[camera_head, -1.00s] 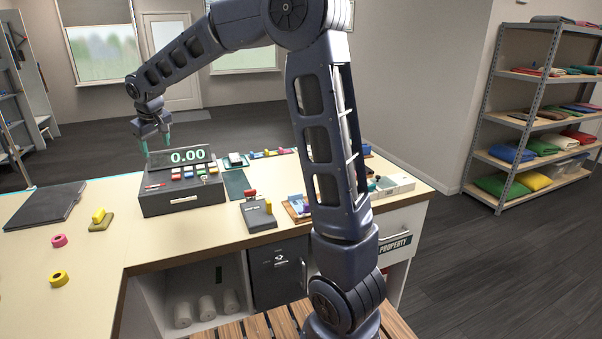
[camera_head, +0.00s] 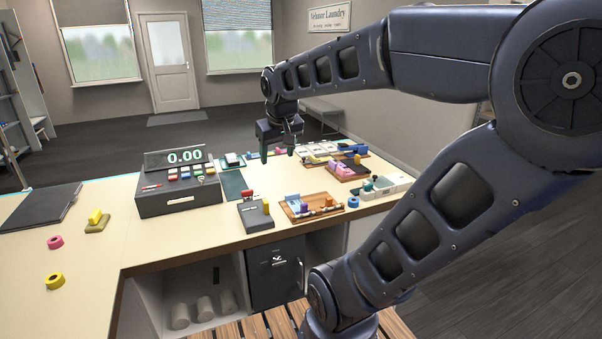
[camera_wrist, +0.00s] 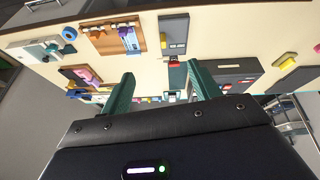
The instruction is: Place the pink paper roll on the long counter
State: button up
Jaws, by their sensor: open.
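A small pink roll (camera_head: 55,242) lies on the left part of the pale counter (camera_head: 110,215), beyond a yellow roll. The pink roll also shows at the right edge of the wrist view (camera_wrist: 317,48). The counter runs on to the right past the cash register, with many small items on it. My gripper (camera_head: 278,155) is over the far side of the counter, right of the register and well away from the pink roll. Its two green fingers (camera_wrist: 160,75) are apart, with nothing held between them.
The cash register (camera_head: 180,185), a card device (camera_head: 256,215), a wooden tray (camera_head: 312,207) and a blue roll (camera_head: 353,201) stand on the counter. A yellow roll (camera_head: 55,281) and a yellow-topped stamp (camera_head: 97,219) are near the pink roll. Bare counter surrounds these.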

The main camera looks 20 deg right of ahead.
jog(key=s+d+f+m, duration=0.1)
jog(key=s+d+f, duration=0.2)
jog(key=s, duration=0.4)
jog(key=shift+s+d+f+m, duration=0.25)
jog(key=shift+d+m, duration=0.05)
jog(key=shift+d, duration=0.05)
